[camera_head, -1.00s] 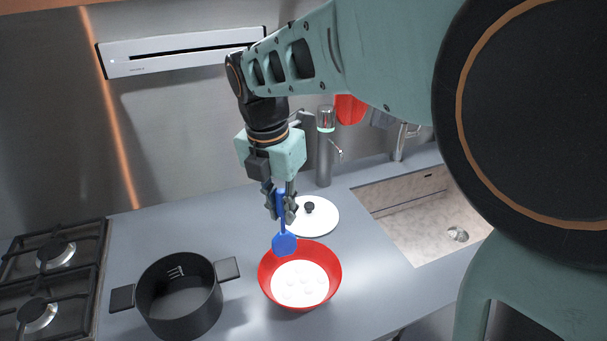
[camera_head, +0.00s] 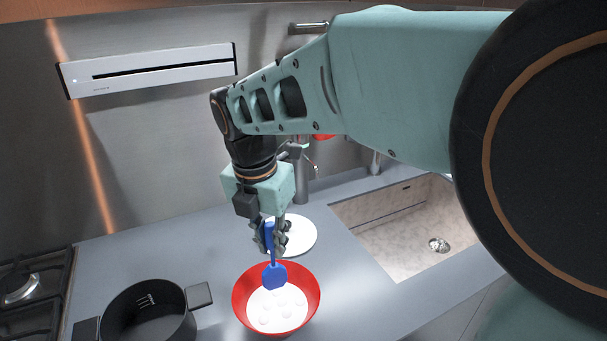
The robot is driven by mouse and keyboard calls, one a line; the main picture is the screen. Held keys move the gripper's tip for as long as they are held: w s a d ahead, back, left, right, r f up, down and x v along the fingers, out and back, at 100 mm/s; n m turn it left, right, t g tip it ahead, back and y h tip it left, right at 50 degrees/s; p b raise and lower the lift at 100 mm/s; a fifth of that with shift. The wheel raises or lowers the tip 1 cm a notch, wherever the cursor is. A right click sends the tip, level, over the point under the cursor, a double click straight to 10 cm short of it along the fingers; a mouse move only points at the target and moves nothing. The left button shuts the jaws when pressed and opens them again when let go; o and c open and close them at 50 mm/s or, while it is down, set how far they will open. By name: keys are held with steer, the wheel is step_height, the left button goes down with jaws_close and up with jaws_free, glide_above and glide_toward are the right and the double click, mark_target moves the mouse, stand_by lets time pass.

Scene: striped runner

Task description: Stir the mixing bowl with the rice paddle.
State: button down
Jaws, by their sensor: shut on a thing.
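The rice paddle (camera_head: 274,274) is blue, with its flat head pointing down. My gripper (camera_head: 270,238) is shut on the paddle's handle and holds it upright. The mixing bowl (camera_head: 313,285) is red and stands on the counter, with white contents and several pale lumps in it.
A black pot (camera_head: 187,331) with two handles stands left of the bowl. A white lid (camera_head: 303,236) lies behind the bowl, partly hidden by my gripper. A gas stove (camera_head: 35,290) is at the far left and a sink (camera_head: 400,235) at the right.

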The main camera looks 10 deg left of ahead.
mark_target(273, 269)
steer(key=shift+f+b, duration=3.05)
steer(key=shift+f, duration=1.95)
